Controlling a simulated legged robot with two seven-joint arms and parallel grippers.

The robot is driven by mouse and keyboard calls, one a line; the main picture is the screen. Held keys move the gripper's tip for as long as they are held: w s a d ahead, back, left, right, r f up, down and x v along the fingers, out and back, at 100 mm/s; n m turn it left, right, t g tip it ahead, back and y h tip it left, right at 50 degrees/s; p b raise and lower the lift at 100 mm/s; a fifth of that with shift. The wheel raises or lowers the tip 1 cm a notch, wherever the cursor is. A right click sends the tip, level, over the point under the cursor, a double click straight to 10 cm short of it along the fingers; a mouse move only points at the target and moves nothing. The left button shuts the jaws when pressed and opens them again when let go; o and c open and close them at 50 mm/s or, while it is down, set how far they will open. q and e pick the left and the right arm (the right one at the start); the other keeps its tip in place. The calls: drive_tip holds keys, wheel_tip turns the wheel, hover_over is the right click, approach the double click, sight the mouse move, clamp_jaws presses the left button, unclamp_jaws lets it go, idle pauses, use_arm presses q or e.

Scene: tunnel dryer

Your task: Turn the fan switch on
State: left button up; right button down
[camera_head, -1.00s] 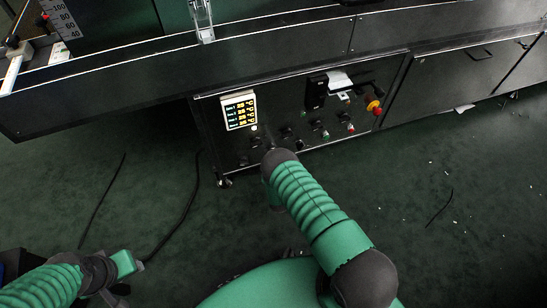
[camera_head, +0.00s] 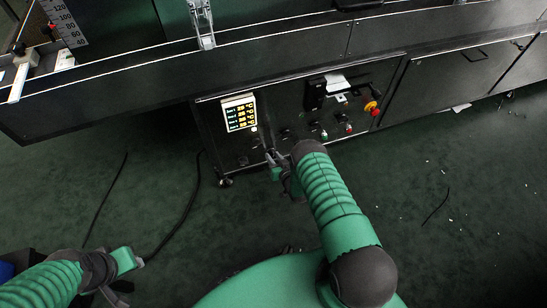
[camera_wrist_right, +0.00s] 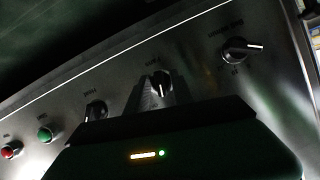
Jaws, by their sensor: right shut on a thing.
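In the right wrist view, my right gripper (camera_wrist_right: 155,93) is shut on the middle black rotary switch (camera_wrist_right: 163,83). The switch's light pointer stands nearly upright in that view.
A lit display (camera_head: 239,113) is on the panel. A red and yellow emergency stop (camera_head: 372,108) is at its right. A green button (camera_wrist_right: 45,134) and a red button (camera_wrist_right: 11,150) are nearby. A black cable (camera_head: 180,217) lies on the otherwise mostly clear floor.

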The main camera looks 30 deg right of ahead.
drive_tip(key=shift+s+d+f+m+t+y+b, duration=0.1)
drive_tip(key=shift+m+t+y+b, duration=0.2)
drive_tip(key=shift+m+y+b, duration=0.5)
drive_tip(key=shift+f+m+t+y+b, duration=0.1)
drive_tip(key=shift+m+t+y+b, duration=0.25)
drive_tip(key=shift+m, duration=0.75)
drive_tip(key=shift+y, duration=0.25)
drive_tip(key=c, duration=1.5)
unclamp_jaws()
drive_tip(key=shift+o, duration=0.2)
drive_tip(key=shift+r, duration=0.1)
